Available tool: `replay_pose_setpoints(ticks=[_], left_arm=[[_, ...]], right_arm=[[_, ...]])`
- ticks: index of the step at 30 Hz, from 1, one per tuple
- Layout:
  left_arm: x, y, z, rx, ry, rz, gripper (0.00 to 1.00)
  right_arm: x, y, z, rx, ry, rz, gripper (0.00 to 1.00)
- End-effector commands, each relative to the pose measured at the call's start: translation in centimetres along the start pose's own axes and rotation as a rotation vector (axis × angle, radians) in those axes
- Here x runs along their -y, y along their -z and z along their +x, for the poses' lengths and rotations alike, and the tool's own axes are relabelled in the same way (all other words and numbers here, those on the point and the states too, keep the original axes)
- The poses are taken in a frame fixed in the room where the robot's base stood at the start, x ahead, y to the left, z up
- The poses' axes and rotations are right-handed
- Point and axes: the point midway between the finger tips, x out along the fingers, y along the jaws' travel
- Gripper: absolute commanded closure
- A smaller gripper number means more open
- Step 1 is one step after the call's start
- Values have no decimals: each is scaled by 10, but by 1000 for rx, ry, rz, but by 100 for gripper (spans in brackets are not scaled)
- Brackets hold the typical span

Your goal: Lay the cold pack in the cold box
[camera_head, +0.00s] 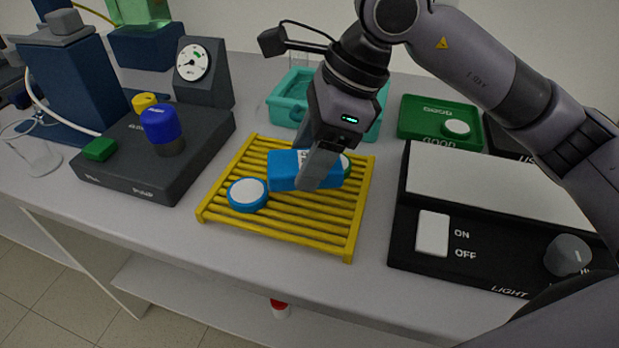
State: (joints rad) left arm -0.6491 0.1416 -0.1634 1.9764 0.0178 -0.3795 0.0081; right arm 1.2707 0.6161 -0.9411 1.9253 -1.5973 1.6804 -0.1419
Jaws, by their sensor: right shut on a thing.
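The cold pack is a blue block (284,170) with white print on it. My right gripper (316,166) is shut on it and holds it over the yellow slatted rack (300,238). One finger covers part of the pack's near face. The teal box, which looks like the cold box (281,115), stands behind the rack. My right gripper and wrist hide much of the box, so its inside shows only in part. My left gripper is not in view.
A dark pump unit (135,180) stands left, a light panel (500,190) right. A green tray (420,115) lies back right.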

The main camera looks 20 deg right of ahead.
Motion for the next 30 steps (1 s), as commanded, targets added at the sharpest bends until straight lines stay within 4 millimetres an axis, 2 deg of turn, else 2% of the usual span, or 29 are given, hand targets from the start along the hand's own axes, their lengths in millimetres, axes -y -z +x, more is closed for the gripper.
replay_pose_setpoints(ticks=[5, 12, 24, 25, 27, 30], left_arm=[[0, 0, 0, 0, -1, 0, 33], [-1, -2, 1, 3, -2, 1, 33], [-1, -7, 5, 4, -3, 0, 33], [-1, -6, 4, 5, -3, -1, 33], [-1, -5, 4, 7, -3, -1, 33], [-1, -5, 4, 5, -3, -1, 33]], right_arm=[[0, 4, 10, 1, 0, 1, 66], [0, 18, 42, 0, -2, 1, 66], [0, 21, 49, 1, 2, -1, 66], [0, 21, 49, 1, 1, 0, 37], [0, 20, 48, 0, 1, 0, 15], [0, 20, 48, 0, 1, 0, 15]])
